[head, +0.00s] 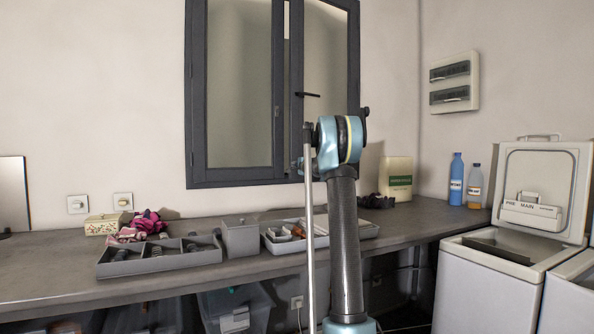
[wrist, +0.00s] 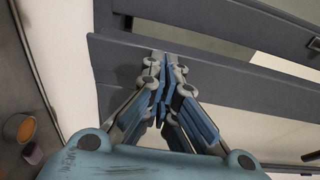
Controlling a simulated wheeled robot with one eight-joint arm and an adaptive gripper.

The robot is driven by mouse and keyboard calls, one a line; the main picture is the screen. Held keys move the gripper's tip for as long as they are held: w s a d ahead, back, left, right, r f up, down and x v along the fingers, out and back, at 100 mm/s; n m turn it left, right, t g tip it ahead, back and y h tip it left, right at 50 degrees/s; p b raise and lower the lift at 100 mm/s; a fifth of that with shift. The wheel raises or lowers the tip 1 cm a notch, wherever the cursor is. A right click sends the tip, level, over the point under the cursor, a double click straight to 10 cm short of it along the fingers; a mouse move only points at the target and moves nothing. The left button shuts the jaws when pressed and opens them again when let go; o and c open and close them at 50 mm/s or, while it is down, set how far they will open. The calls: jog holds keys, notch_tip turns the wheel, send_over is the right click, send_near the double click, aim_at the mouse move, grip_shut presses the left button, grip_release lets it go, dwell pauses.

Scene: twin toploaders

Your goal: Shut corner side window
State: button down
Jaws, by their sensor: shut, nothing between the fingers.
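The window (head: 234,178) has a dark grey frame and two glazed sashes on the back wall. The corner-side sash (head: 297,50) is the right one, with a handle (head: 307,95) on its left stile. A light strip shows between the two sashes near the top, and the right sash looks ajar. My arm covers its lower right part. My gripper (wrist: 163,85) is shut and empty in the wrist view, its fingertips close to a dark window bar (wrist: 215,70); I cannot tell if they touch. In the head view the fingers are mostly hidden behind my arm.
A long counter (head: 60,270) runs under the window. An open top-loader (head: 490,290) stands at right.

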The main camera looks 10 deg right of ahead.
jog(key=w+a, duration=0.4)
jog(key=w, duration=0.4)
jog(key=shift+w+a+r, duration=0.15)
jog(key=shift+w+a, duration=0.1)
jog(key=shift+w, duration=0.15)
